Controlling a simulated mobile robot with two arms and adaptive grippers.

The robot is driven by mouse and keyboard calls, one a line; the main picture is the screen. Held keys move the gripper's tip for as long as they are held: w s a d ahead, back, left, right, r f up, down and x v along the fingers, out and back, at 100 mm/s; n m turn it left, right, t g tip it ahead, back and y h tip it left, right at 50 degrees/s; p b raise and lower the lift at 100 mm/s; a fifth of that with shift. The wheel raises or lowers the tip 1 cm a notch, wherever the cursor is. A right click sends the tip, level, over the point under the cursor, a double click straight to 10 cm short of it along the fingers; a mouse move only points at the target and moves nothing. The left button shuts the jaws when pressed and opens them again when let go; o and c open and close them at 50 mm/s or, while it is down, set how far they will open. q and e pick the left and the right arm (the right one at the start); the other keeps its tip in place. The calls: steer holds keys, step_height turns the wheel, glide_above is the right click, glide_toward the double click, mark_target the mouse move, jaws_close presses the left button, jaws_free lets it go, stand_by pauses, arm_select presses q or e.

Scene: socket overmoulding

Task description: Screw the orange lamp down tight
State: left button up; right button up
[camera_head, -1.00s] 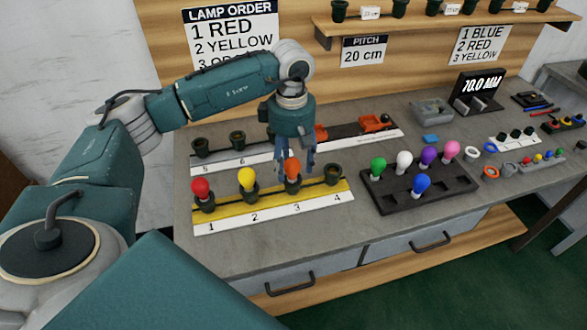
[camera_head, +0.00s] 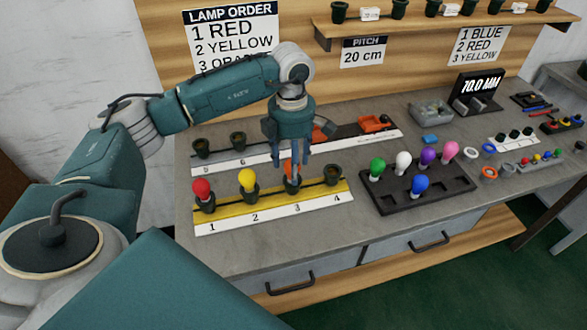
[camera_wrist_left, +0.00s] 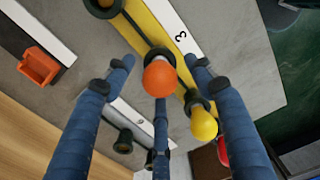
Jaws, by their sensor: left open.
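The orange lamp (camera_head: 288,168) stands in socket 3 of the yellow strip (camera_head: 228,209), partly hidden by my fingers. In the left wrist view the orange lamp (camera_wrist_left: 159,77) is between the fingertips, with its dark socket behind it. My left gripper (camera_head: 291,160) points down over the lamp. Its three blue fingers are spread around the bulb, with visible gaps beside it, so it is open. The fingers also show in the left wrist view (camera_wrist_left: 160,80). My right gripper is not in view.
The yellow lamp (camera_head: 247,181) is in socket 2, close to my fingers, and the red lamp (camera_head: 201,189) in socket 1. Socket 4 (camera_head: 333,174) is empty. Sockets 5 (camera_head: 201,147) and 6 (camera_head: 237,140) stand behind. A dark tray (camera_head: 398,205) with several lamps is to the right.

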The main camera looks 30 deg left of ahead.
arm_select(q)
steer(key=n+p, duration=0.1)
steer(key=n, duration=0.5)
steer(key=shift+n, duration=0.3)
steer(key=shift+n+p, duration=0.3)
steer(key=shift+n, duration=0.9)
steer(key=n, duration=0.3)
steer(key=shift+r+p, duration=0.1)
steer(key=shift+p, duration=0.3)
steer(key=shift+n, duration=0.8)
steer(key=c, duration=1)
steer(key=shift+f+m+b, duration=0.25)
steer(key=shift+m+b, duration=0.15)
steer(key=shift+m, duration=0.6)
steer(key=shift+c, duration=0.2)
steer(key=shift+r+m, duration=0.1)
steer(key=shift+m, duration=1.3)
